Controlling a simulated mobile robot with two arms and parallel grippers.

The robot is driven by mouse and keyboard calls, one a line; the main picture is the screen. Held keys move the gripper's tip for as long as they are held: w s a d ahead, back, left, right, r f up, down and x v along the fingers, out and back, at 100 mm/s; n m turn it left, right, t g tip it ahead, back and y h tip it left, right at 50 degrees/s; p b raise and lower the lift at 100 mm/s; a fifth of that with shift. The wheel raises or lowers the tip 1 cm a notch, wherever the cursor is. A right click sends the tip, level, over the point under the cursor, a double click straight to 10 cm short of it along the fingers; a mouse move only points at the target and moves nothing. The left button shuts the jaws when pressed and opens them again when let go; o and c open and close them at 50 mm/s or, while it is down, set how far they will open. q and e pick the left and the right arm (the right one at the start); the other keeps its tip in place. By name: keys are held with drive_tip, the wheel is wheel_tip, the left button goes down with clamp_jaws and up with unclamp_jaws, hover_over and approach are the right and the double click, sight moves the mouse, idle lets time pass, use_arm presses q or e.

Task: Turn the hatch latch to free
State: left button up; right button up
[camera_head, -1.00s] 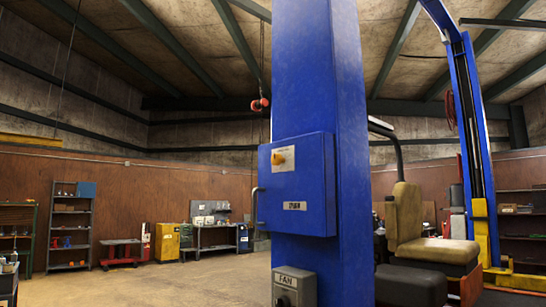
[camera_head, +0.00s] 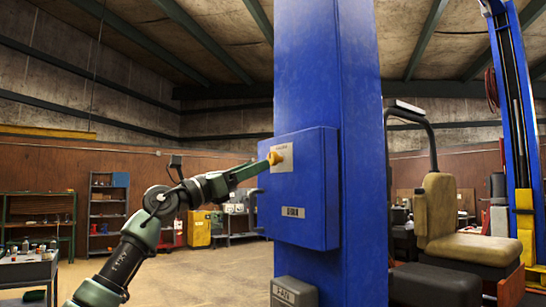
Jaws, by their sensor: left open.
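A blue hatch box (camera_head: 300,189) is mounted on a blue column (camera_head: 328,60). I cannot tell whether the fingers touch the knob. My right gripper is not in view.
A grey box labelled FAN (camera_head: 293,292) is on the column below the hatch. A dark bench (camera_head: 30,270) is at the lower left. The floor between is clear.

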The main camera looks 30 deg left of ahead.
sight(270, 160)
use_arm(q)
drive_tip(key=shift+w+d+r+p, duration=0.25)
drive_tip(key=shift+w+r+p, duration=0.15)
drive_tip(key=shift+w+r, duration=0.1)
drive_tip(key=shift+w+d+r+p, duration=0.25)
drive_tip(key=shift+w+r+p, duration=0.15)
drive_tip(key=shift+w, duration=0.1)
drive_tip(key=shift+f+p+x, duration=0.25)
drive_tip(key=shift+p+x, duration=0.1)
drive_tip(key=shift+x, duration=0.8)
drive_tip(key=shift+w+d, duration=0.2)
drive_tip(key=shift+w, duration=0.1)
drive_tip(key=shift+a, duration=0.15)
drive_tip(key=shift+s, duration=0.1)
clamp_jaws()
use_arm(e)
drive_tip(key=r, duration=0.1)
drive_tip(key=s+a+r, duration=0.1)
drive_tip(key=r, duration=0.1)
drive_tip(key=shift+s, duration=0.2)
